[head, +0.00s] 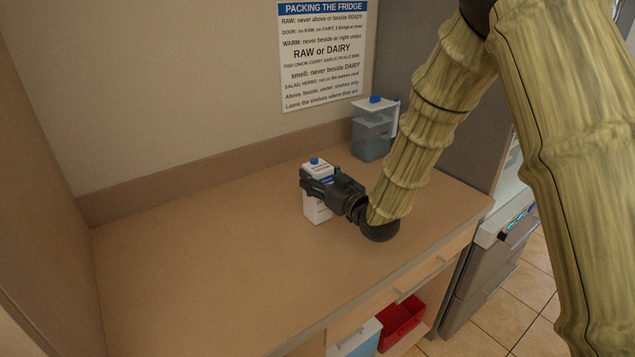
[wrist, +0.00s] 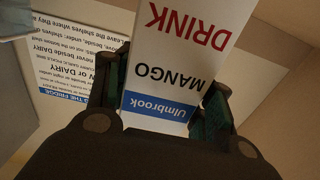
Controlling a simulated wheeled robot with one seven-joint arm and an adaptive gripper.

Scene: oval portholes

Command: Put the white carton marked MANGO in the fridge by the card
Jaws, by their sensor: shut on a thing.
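The white carton (head: 318,208) with a blue cap stands upright on, or just above, the brown counter in the head view; I cannot tell which. My gripper (head: 318,187) is shut on it from the right, across its upper part. In the wrist view the carton (wrist: 180,60) sits between the two fingers of my gripper (wrist: 168,110), with "Ulmbrook", "MANGO" and "DRINK" showing upside down. The card (head: 322,50) headed "PACKING THE FRIDGE" hangs on the wall and gives rules on raw, dairy, warm and smelly food. The fridge interior is not visible.
A grey appliance (head: 490,260) is at the right. A red bin (head: 401,322) sits below the counter. The counter's left is clear.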

